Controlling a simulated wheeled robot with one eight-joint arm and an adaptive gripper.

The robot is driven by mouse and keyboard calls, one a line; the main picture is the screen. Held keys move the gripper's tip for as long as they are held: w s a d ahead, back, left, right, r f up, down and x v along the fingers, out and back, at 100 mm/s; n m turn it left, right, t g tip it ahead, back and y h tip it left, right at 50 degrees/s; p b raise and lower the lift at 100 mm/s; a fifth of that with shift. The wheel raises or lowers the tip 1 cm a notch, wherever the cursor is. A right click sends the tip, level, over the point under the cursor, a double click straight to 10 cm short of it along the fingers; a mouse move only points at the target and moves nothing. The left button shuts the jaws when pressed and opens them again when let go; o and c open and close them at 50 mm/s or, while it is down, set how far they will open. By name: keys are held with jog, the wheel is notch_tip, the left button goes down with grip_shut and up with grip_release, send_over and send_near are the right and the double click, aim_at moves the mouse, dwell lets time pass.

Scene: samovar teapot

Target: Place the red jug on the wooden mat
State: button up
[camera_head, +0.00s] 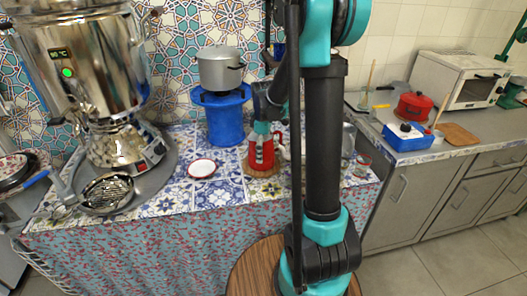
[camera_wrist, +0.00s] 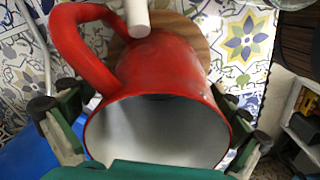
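The red jug (camera_head: 261,154) stands upright on or just above the round wooden mat (camera_head: 250,172) on the tiled table. In the wrist view I look into the white inside of the red jug (camera_wrist: 160,60), with its handle at upper left and the wooden mat (camera_wrist: 190,33) behind it. My gripper (camera_head: 263,130) points down over the jug. In the wrist view the fingers of my gripper (camera_wrist: 150,115) flank the jug on both sides; whether they press on it is unclear. Where the jug's base meets the mat is hidden.
A white spout-like piece (camera_wrist: 137,18) is close to the jug. A samovar (camera_head: 90,60) fills the left; bare tiles lie in front.

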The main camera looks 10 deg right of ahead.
notch_tip(320, 180, up, 11)
jog(key=s+f+m+t, duration=0.1)
jog(key=s+f+m, duration=0.2)
jog(key=s, duration=0.4)
jog(key=s+d+f+m+t, duration=0.1)
jog(key=s+f+m, duration=0.3)
jog(key=s, duration=0.3)
jog(key=s+d+f+m+t, duration=0.1)
jog(key=s+f+m+t, duration=0.1)
jog(key=s+f+m, duration=0.2)
jog(key=s+m, duration=0.2)
jog(key=s, duration=0.1)
jog(key=shift+s, duration=0.25)
jog(key=shift+d, duration=0.15)
